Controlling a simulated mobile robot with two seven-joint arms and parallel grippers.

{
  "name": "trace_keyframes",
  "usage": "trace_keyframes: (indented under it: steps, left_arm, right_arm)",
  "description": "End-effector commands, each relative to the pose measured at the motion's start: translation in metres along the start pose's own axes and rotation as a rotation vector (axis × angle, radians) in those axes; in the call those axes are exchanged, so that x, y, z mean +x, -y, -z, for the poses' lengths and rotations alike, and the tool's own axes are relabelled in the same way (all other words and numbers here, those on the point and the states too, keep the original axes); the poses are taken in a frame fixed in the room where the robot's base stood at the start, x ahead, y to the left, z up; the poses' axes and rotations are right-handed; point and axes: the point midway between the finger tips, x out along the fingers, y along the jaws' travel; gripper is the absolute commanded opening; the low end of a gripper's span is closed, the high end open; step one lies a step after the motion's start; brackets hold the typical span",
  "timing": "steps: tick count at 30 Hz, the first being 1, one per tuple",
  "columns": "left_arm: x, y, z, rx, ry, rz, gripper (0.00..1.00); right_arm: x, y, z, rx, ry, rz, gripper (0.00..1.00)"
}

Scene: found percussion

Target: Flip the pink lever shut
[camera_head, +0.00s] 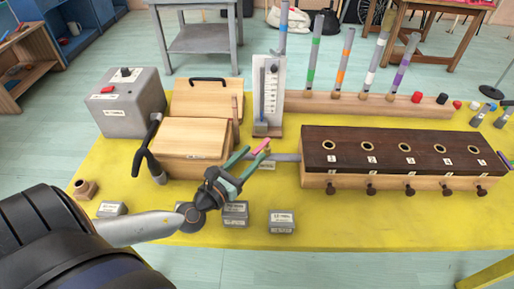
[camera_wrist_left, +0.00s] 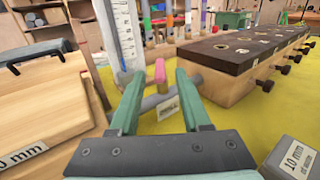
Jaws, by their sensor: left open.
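The pink lever (camera_head: 262,146) is a short stick by a grey pipe (camera_head: 287,157) at the left end of the dark-topped wooden box. In the left wrist view the pink lever (camera_wrist_left: 160,71) stands upright above the pipe, between the fingertips and beyond them as seen. My left gripper (camera_head: 252,155) is open, its green fingers reaching toward the lever. In the left wrist view the gripper (camera_wrist_left: 159,82) has nothing between its fingers up close. Whether a finger touches the lever cannot be told. The right gripper is not in view.
The dark-topped box (camera_head: 400,152) with several holes and knobs stands right of the lever. A wooden bellows-like box (camera_head: 185,138) stands left, and a white gauge (camera_head: 270,90) behind. Small grey blocks (camera_head: 282,222) lie along the yellow table's (camera_head: 345,215) front.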

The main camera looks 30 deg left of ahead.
Motion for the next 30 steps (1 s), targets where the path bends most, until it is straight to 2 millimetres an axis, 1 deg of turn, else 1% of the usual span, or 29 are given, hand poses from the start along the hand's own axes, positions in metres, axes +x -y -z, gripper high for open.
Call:
trace_keyframes:
  steps: [1, 3, 7, 12, 19, 30]
  left_arm:
    - [0.008, 0.0, -0.002, -0.001, 0.004, -0.001, 0.47]
    - [0.016, 0.0, -0.002, 0.0, 0.003, -0.001, 0.47]
    - [0.025, 0.0, -0.001, -0.001, 0.001, -0.001, 0.47]
    - [0.03, 0.0, 0.0, 0.0, 0.0, 0.0, 0.47]
    - [0.03, 0.0, 0.0, 0.0, 0.0, 0.0, 0.47]
    - [0.03, 0.0, 0.0, 0.0, 0.0, 0.0, 0.06]
  right_arm:
    - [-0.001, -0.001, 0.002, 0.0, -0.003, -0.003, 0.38]
    - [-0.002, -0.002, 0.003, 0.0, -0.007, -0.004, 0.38]
    - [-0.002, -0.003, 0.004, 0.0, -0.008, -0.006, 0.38]
    - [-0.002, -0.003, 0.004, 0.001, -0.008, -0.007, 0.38]
    - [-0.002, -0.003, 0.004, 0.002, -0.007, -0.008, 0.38]
    - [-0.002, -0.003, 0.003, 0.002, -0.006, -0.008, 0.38]
